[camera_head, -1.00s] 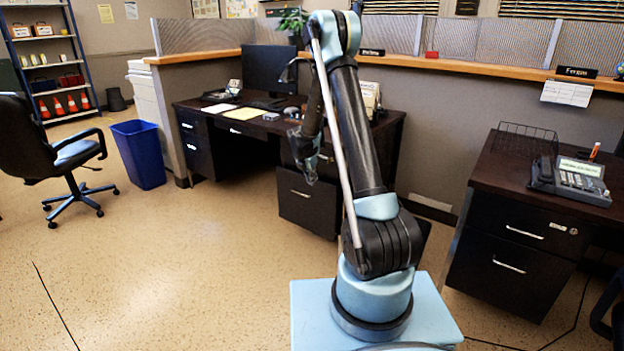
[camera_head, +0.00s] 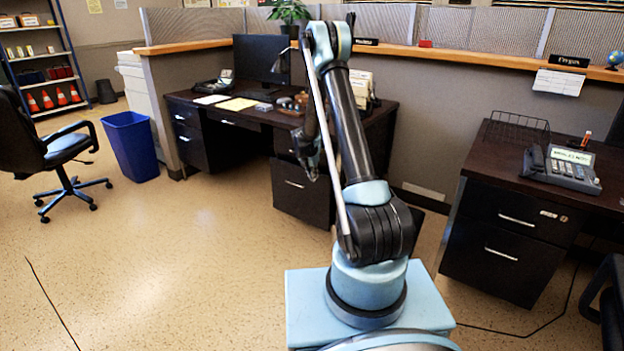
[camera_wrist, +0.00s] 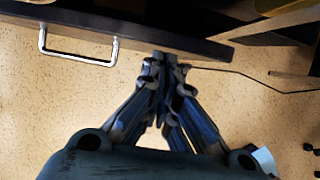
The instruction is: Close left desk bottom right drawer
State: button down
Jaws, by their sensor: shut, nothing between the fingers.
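The left desk (camera_head: 252,122) is dark wood. Its bottom right drawer (camera_head: 301,196) has a black front with a silver handle and stands out from the desk. In the wrist view the drawer's front panel (camera_wrist: 160,38) crosses the top, with its handle (camera_wrist: 80,52) at the left. My gripper (camera_head: 312,172) is in front of the drawer's upper part. In the wrist view my gripper (camera_wrist: 163,62) is shut and empty, its fingertips at the panel's edge, right of the handle. I cannot tell whether they touch. My arm hides part of the desk's right side.
A second desk (camera_head: 515,205) with a phone (camera_head: 563,168) stands at the right. A blue bin (camera_head: 131,146) and an office chair (camera_head: 62,160) are at the left. The floor (camera_head: 170,260) between chair and my base is clear.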

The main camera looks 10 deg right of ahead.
jog(key=shift+w+d, duration=0.8)
jog(key=shift+w, duration=0.15)
